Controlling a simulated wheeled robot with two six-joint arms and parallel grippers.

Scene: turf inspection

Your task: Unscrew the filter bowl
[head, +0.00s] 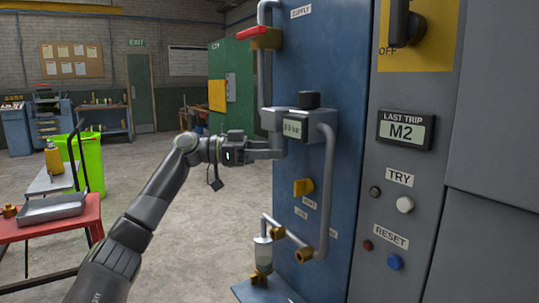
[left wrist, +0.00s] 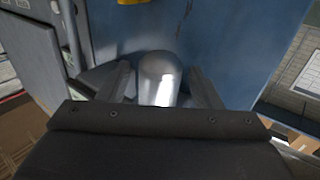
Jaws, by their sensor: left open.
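My left gripper (head: 268,148) is open at the left side of the grey unit with a small display (head: 296,127), on the blue panel. In the left wrist view a shiny, round-ended silver cylinder (left wrist: 159,80) lies between the two spread fingers of the left gripper (left wrist: 162,88). I cannot tell if the fingers touch it. In the head view the gripper hides what is under the unit's left block. A clear cup-shaped bowl (head: 263,250) with a metal top and brass bottom fitting hangs lower on the panel. I cannot tell which one is the filter bowl. My right gripper is not in view.
A grey pipe (head: 326,190) runs down beside the unit. A red cart (head: 50,224) with a grey tray (head: 53,208) stands left. The floor between is clear.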

